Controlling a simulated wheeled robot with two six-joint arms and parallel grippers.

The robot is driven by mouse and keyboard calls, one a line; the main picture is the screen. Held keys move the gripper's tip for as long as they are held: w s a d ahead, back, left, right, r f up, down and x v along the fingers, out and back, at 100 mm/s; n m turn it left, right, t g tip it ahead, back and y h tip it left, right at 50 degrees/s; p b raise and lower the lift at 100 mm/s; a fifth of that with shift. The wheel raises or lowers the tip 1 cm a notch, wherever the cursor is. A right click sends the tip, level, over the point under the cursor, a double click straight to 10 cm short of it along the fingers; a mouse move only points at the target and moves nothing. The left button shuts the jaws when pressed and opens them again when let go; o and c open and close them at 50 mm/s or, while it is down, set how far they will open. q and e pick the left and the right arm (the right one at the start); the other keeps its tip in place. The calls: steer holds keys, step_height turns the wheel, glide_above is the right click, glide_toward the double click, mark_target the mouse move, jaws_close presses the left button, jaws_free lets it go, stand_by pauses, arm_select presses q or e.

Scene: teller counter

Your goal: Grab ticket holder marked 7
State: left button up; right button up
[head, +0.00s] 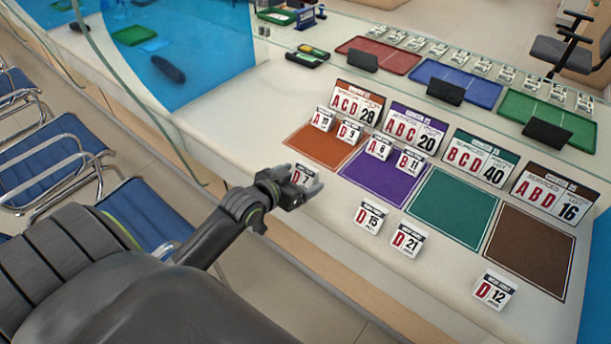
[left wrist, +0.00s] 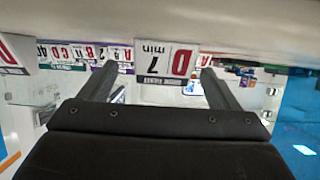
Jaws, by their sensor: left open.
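The ticket holder marked D 7 (head: 304,176) is a small white tent card with a red D, on the counter left of the orange mat. My left gripper (head: 298,191) is right at it and hides part of it. In the left wrist view the card (left wrist: 167,62) shows upside down between the two open fingers (left wrist: 164,72). I cannot tell whether either finger touches it. My right gripper is not in view.
Other holders stand nearby: D 15 (head: 370,217), D 21 (head: 407,240) and D 12 (head: 494,291). Several more stand on the orange mat (head: 322,148) and purple mat (head: 385,179). The green mat (head: 452,208) and brown mat (head: 529,248) are bare. Tall sign cards line the mats' back edges.

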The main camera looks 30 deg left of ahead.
mark_target(303, 174)
arm_select(q)
steer(key=shift+a+x, duration=0.2)
steer(key=shift+x, duration=2.4)
steer(key=shift+r, duration=0.15)
steer(key=shift+c, duration=0.4)
steer(key=c, duration=1)
